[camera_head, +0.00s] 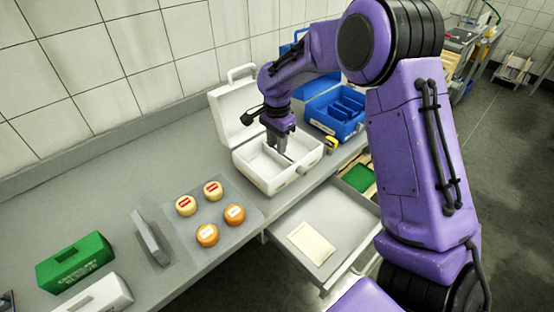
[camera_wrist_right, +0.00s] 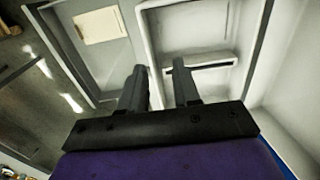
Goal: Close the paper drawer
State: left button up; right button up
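The paper drawer (camera_head: 335,214) is pulled out from under the counter, with a cream sheet or stack of paper (camera_head: 311,243) lying in it. The drawer (camera_wrist_right: 115,62) and paper (camera_wrist_right: 100,26) also show at the upper left of the right wrist view. My right gripper (camera_head: 280,150) points down over the open white case on the counter, behind and above the drawer, apart from it. In the right wrist view its two fingers (camera_wrist_right: 159,68) stand apart with nothing between them. My left gripper is not in view.
The open white case (camera_head: 260,178) stands near the counter edge, with a blue case (camera_head: 345,127) behind it. Several cheese wheels (camera_head: 207,235) sit on a grey mat (camera_head: 225,247). A green box (camera_head: 75,262) is at left. A green item (camera_head: 358,178) lies in a compartment beyond the drawer.

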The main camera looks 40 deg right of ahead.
aim_at(346, 218)
jog(key=k, duration=1)
